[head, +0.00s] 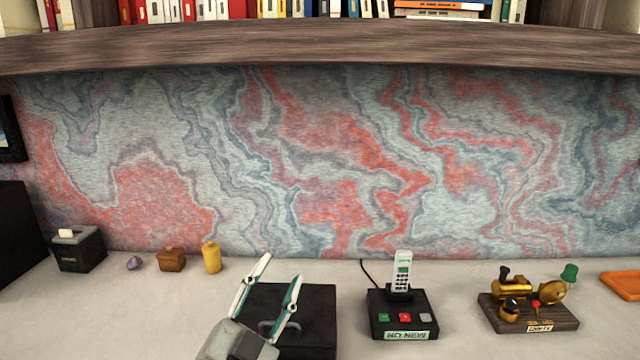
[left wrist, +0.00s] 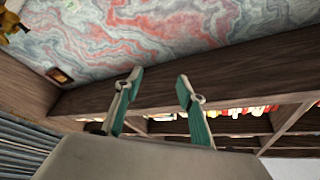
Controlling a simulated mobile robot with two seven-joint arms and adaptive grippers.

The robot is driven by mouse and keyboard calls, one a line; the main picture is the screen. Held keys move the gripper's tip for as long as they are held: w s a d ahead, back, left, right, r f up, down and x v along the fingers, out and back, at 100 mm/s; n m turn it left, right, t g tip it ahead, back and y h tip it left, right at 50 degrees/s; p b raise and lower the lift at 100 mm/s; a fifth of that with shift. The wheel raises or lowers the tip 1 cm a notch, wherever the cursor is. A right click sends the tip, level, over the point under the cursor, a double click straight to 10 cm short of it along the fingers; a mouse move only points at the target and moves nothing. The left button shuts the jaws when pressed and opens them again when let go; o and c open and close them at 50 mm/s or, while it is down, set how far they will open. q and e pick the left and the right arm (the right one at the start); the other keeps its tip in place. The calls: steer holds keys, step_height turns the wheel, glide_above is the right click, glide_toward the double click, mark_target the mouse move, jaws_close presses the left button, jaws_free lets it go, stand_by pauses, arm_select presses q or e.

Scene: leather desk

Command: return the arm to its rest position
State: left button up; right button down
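My left gripper (head: 279,287) is in the lower middle of the head view, in front of a black box (head: 318,310) with a grey handle. Its two teal-lined fingers point up and stand apart with nothing between them. In the left wrist view the fingers (left wrist: 158,88) are also spread and empty, with the shelf and the marbled wall behind them. The gripper hides the left part of the black box; I cannot tell whether it touches it. My right gripper is in neither view.
A cordless phone on a black base (head: 402,315) stands right of the box. Farther right is a brass object on a wooden plinth (head: 528,318). A yellow jar (head: 211,257), a small wooden box (head: 171,260) and a black holder (head: 78,250) stand at left. The front left desk is clear. A shelf (head: 320,45) overhangs.

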arm_select(q)
steer(key=s+a+f+n+g+y, duration=0.25)
steer(key=a+f+y, duration=0.25)
steer(key=a+f, duration=0.3)
steer(key=s+a+f+n+g+y, duration=0.2)
steer(key=s+a+f+g+y, duration=0.15)
steer(key=a+f, duration=0.55)
steer(key=s+a+f+g+y, duration=0.2)
steer(key=s+a+f+g, duration=0.2)
steer(key=s+a+f, duration=0.3)
steer(key=s+a+f+g+y, duration=0.25)
steer(key=s+a+f, duration=0.25)
steer(key=s, duration=0.4)
steer(key=w+d+f+n+t+h, duration=0.1)
steer(key=d+f+n+t+h, duration=0.1)
steer(key=d+f+h, duration=0.6)
steer(key=d+f+t, duration=0.1)
steer(key=d+f, duration=0.5)
steer(key=d, duration=0.2)
steer(key=shift+w+d+n, duration=0.2)
steer(key=shift+w+n, duration=0.15)
steer(key=shift+f, duration=0.1)
